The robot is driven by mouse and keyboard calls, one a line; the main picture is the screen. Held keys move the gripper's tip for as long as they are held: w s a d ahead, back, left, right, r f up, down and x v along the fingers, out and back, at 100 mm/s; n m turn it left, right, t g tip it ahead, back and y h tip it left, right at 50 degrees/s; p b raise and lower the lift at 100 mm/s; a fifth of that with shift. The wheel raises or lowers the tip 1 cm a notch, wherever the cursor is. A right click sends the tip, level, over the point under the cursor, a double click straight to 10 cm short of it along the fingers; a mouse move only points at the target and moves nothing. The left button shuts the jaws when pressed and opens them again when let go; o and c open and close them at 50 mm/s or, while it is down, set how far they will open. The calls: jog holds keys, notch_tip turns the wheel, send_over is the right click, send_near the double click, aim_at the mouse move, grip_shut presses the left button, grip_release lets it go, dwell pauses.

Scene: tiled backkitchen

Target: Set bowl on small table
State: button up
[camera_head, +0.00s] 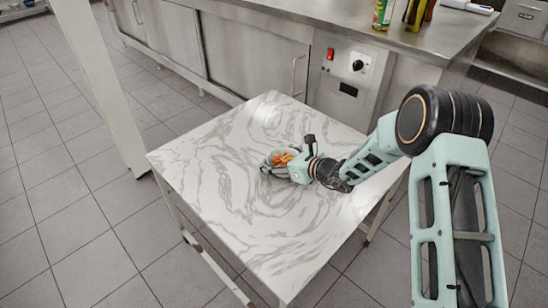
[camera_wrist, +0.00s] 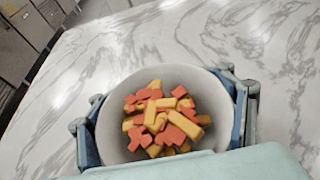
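A light grey bowl (camera_wrist: 218,84) holds red-orange and yellow food pieces (camera_wrist: 165,118). My gripper (camera_wrist: 168,112) has one finger against each side of the bowl and is shut on it. In the head view, my gripper (camera_head: 279,161) is over the middle of the small table, and the food shows orange between the fingers. The bowl there is mostly hidden by the gripper. The small table (camera_head: 215,190) has a square white top with grey marbling. The bowl is upright and at or just above the tabletop; I cannot tell if it touches.
The tabletop around the bowl is bare. A steel counter (camera_head: 280,15) with cabinets stands behind the table, with a can (camera_head: 383,14) and bottles (camera_head: 419,13) on it. A white post (camera_head: 105,85) rises at the table's left. Tiled floor (camera_head: 60,200) is open at left.

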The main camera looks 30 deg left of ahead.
jog(key=o, duration=0.6)
jog(key=shift+r, duration=0.15)
jog(key=p+v, duration=0.2)
jog(key=v, duration=1)
jog(key=shift+p, duration=0.4)
